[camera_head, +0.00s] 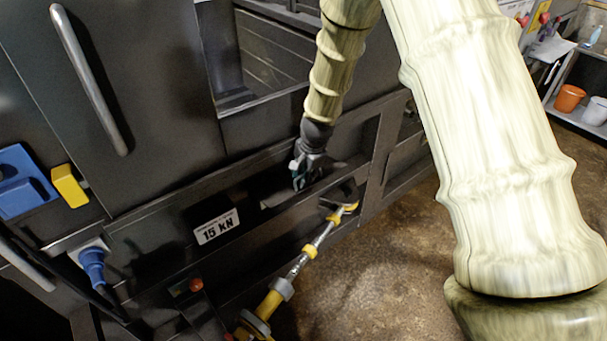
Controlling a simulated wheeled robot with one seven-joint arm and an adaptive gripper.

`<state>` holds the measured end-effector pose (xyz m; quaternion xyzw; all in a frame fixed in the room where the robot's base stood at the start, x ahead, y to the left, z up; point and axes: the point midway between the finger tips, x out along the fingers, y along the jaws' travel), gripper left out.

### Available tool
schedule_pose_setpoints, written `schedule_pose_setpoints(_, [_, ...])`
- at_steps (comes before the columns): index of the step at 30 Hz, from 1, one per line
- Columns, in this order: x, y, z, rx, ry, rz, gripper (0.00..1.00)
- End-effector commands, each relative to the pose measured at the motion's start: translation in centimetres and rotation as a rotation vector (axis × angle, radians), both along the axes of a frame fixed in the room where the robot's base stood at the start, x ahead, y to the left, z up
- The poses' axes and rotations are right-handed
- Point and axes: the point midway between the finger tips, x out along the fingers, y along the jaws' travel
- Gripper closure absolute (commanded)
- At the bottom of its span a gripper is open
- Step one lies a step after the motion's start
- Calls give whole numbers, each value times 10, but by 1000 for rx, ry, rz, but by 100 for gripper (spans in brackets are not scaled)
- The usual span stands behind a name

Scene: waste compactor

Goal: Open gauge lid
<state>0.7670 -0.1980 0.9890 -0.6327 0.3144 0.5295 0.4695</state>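My gripper (303,177), dark with pale and teal parts, points down at the front of the dark compactor (140,195). It is small in the picture, and I cannot tell whether its fingers are open or shut. Its tip is in front of a dark recessed area (262,190) with a pale patch, to the right of a white "15 kN" label (217,227). No gauge lid can be clearly made out; it may be in that dark area, partly behind my gripper. I cannot tell whether the gripper touches anything.
A yellow and silver rod (308,252) slopes below and right of my gripper, close to it. A blue plug (93,266), a red knob (196,284) and a door handle (90,80) are at left. Brown floor (385,270) is free at right. An orange bucket (569,98) stands farther off.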

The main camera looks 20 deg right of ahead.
Motion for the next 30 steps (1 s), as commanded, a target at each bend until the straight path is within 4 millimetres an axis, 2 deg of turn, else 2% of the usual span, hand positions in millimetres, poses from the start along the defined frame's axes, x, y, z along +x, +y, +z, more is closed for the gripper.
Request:
schedule_pose_setpoints(4, [-1, 0, 5, 0, 0, 1, 70])
schedule_pose_setpoints(8, [-3, -1, 18, -1, -2, 2, 70])
schedule_pose_setpoints(24, [-22, -9, 96, 0, -2, 1, 70])
schedule_pose_setpoints(30, [-27, -11, 112, 0, 0, 1, 70])
